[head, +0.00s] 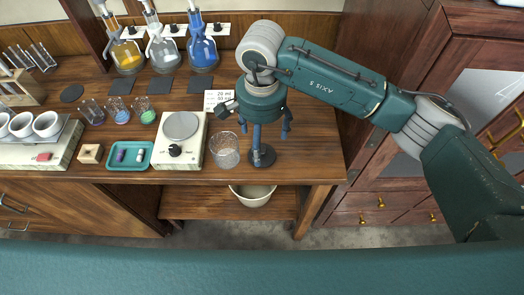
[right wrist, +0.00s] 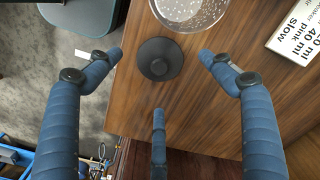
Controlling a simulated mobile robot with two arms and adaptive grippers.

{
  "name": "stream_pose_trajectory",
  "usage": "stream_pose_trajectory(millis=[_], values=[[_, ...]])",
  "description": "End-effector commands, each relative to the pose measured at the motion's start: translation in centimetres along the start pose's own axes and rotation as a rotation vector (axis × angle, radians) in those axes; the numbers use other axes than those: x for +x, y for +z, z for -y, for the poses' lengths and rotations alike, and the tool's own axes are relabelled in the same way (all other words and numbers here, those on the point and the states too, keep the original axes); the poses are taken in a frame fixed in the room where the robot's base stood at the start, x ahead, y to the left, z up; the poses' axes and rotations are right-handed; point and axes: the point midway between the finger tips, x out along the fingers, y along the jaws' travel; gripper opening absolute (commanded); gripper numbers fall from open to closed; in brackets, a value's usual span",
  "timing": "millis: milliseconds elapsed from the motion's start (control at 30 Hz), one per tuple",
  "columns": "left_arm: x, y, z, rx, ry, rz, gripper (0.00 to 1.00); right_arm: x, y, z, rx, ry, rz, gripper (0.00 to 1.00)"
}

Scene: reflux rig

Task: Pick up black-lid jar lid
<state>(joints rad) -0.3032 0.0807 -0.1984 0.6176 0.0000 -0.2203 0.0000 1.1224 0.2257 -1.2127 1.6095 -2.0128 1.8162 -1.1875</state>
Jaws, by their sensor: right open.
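The black lid (right wrist: 160,58), a round dark disc with a small raised knob, lies on the wooden bench near its front edge. In the head view the lid (head: 263,157) shows below my right gripper (head: 265,133), partly covered by a finger. My right gripper points down with its blue fingers spread. In the right wrist view this gripper (right wrist: 160,70) has fingers on both sides of the lid and one below it in the picture. The fingers look apart from the lid, and nothing is between them in their grip. My left gripper is out of view.
A clear glass beaker (head: 224,150) stands close left of the lid. A hotplate (head: 180,140) and a teal tray (head: 130,155) are further left. A printed card (head: 217,99) stands behind. Bare bench lies right of the lid. A bowl (head: 252,195) sits on the lower shelf.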

Motion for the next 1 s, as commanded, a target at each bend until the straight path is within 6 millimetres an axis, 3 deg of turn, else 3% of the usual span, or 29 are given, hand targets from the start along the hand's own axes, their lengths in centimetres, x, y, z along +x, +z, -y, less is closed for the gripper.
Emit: stream_pose_trajectory(millis=[233,400,667,900,1000], values=[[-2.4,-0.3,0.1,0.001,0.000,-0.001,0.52,2.7,0.1,-0.2,0.001,0.005,0.005,0.81],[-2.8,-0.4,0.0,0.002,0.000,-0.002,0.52,4.9,0.0,0.0,0.000,0.000,0.003,0.81],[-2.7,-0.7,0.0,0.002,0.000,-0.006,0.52,5.4,0.0,0.0,-0.001,-0.001,0.002,0.81],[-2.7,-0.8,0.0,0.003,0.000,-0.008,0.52,5.3,0.0,0.0,-0.001,-0.001,0.002,0.35],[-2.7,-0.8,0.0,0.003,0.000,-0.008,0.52,5.3,-0.1,0.0,-0.001,-0.001,0.002,0.28]])
